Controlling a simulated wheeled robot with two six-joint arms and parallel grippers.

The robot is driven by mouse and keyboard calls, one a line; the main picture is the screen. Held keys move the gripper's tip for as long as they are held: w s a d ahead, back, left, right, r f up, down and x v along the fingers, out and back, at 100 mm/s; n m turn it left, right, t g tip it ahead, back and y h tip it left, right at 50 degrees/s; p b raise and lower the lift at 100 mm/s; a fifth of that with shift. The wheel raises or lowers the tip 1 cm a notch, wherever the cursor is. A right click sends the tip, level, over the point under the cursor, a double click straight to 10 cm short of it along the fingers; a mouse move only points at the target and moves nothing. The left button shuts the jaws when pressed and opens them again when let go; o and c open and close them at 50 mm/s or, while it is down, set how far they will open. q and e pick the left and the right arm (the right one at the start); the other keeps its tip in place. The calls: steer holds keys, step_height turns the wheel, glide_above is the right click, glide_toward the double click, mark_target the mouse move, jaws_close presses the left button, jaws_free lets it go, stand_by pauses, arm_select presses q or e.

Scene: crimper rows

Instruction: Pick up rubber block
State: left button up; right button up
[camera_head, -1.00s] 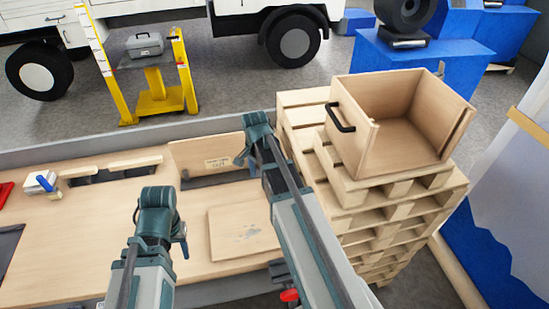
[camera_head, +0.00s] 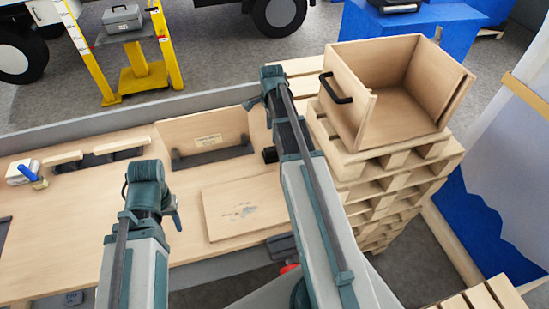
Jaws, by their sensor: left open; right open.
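I cannot single out a rubber block for certain in this view. My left gripper (camera_head: 174,212) is at the end of the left arm, over the middle of the wooden workbench (camera_head: 85,225). My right gripper (camera_head: 254,102) is at the end of the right arm, above the bench's back right corner, left of the wooden box. Both are open, seen small and from behind, with nothing visible held. A small dark piece (camera_head: 270,155) shows beside the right arm at the bench; I cannot tell what it is. The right arm hides part of the bench.
A flat wooden board (camera_head: 238,208) lies on the bench. A blue-handled brush (camera_head: 32,176) lies at the left. An open wooden box (camera_head: 400,110) with a black handle stands on stacked pallets (camera_head: 390,180) at right. A grey toolbox (camera_head: 122,18) sits on a yellow stand beyond the bench.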

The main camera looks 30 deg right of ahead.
mark_target(272, 147)
arm_select(q)
step_height(272, 147, down, 4)
steer(key=b, duration=0.3)
steer(key=shift+f, duration=0.15)
arm_select(e)
step_height(272, 147, down, 4)
steer(key=shift+f, duration=0.15)
arm_select(q)
step_height(272, 147, down, 5)
steer(key=b, duration=0.5)
steer(key=shift+f, duration=0.1)
arm_select(e)
steer(key=f, duration=0.3)
steer(key=s+f, duration=0.1)
steer(key=f, duration=0.1)
steer(key=shift+d+f, duration=0.1)
steer(key=shift+d, duration=0.15)
steer(key=shift+c, duration=0.3)
jaws_close()
